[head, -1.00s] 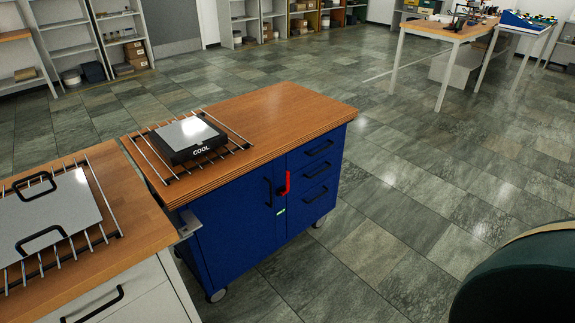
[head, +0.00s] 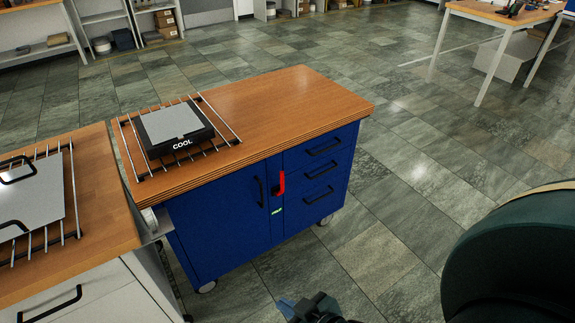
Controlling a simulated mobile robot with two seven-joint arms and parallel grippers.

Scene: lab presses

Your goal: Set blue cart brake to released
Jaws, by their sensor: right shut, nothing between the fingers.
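The blue cart (head: 225,232) with a wooden top stands in the middle of the head view. A red lever (head: 281,182), which looks like its brake handle, sits upright on the front face, between the door handle and the drawers. A small green label (head: 276,211) is just below the lever. My right gripper (head: 288,304) shows at the bottom edge, below and in front of the cart, apart from the lever. It is shut and empty, and partly cut off by the frame. My left gripper is not in view.
A black box marked COOL (head: 177,130) lies on a wire rack (head: 229,133) on the cart top. A white cabinet (head: 103,292) with a wooden top adjoins the cart at left. Tiled floor (head: 420,175) right of the cart is clear.

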